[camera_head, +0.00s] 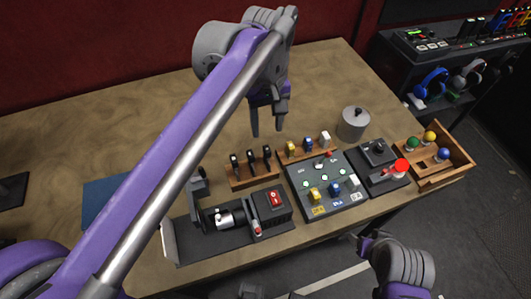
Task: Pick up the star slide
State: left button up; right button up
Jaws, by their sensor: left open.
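Three dark upright pieces with pale marks, likely the slides (251,158), stand in a wooden rack (243,182) at the middle of the table. Their pictures are too small to tell which one bears a star. My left gripper (268,127) is open and empty, pointing down above and behind the racks, its fingers apart from the pieces. My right gripper (364,241) is low at the front, off the table's front edge; its jaws are too unclear to read.
A dark device with a red switch (275,199) stands in front of the rack. Right of it are a button panel (303,203), a grey lidded pot (353,124), a red-knobbed lever box (377,152) and a wooden tray (458,165) with coloured balls. The table's back left is clear.

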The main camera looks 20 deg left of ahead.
pick_arm(q)
send_over(267, 148)
jog(key=f, duration=0.4)
jog(key=shift+s+d, duration=0.15)
jog(key=shift+s, duration=0.1)
jog(key=shift+w+f, duration=0.2)
jog(key=shift+f, duration=2.75)
grip_shut()
